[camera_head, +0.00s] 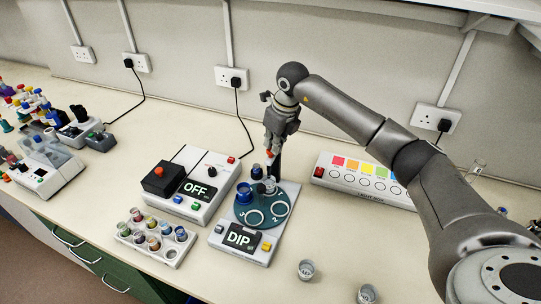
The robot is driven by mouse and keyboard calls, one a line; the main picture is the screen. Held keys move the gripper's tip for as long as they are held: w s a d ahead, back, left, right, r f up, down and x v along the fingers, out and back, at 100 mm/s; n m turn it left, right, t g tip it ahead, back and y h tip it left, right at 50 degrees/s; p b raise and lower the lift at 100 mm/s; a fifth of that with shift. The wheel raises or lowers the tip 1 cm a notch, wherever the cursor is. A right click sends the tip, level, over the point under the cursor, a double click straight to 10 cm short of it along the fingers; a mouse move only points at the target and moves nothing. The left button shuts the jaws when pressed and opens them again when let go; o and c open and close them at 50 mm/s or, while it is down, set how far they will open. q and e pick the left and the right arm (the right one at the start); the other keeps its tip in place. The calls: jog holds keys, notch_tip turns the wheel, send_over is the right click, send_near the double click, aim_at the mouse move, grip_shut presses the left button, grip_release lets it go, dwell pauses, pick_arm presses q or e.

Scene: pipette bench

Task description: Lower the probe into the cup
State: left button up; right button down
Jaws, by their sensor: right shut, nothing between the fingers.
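The dip device (238,239), with a display reading DIP, stands in the middle of the bench. Its dark teal turntable (262,206) carries a blue cup (244,191), a clear cup (269,185) and a dark blue-capped one behind. A dark upright post (278,168) rises at the turntable's back. A small red-orange part (269,154) shows near its top, just below my right gripper (270,147). My right gripper is shut and points down over the back of the device. Whether it touches the red part I cannot tell. The probe itself is not clear, mostly hidden there. My left gripper is out of view.
A white unit reading OFF (196,188) stands left of the device. A rack of small jars (154,240) is in front of it. A panel with coloured squares (362,180) lies behind my right arm. Two small clear cups (306,270) stand at the front right.

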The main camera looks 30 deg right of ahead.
aim_at(273, 158)
jog(key=shift+w+f, duration=0.1)
jog(key=shift+f, duration=0.15)
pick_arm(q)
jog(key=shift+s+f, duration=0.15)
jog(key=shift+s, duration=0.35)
pick_arm(e)
jog(key=shift+r, duration=0.1)
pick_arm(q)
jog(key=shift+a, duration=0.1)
pick_arm(e)
jog(key=b+x, duration=0.2)
jog(key=s+b+x, duration=0.1)
jog(key=b+x, duration=0.1)
jog(key=x, duration=0.1)
jog(key=shift+s+d+f, duration=0.1)
jog(key=shift+d+f, duration=0.1)
jog(key=shift+f, duration=0.1)
jog(key=shift+r, duration=0.3)
jog(key=shift+s+d+r+p, duration=0.15)
jog(key=shift+s+p, duration=0.1)
jog(key=shift+p, duration=0.15)
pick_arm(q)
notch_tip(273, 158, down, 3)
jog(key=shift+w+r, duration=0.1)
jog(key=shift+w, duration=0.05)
pick_arm(e)
jog(key=s, duration=0.2)
jog(key=shift+s+d+r, duration=0.25)
jog(key=shift+d+r, duration=0.15)
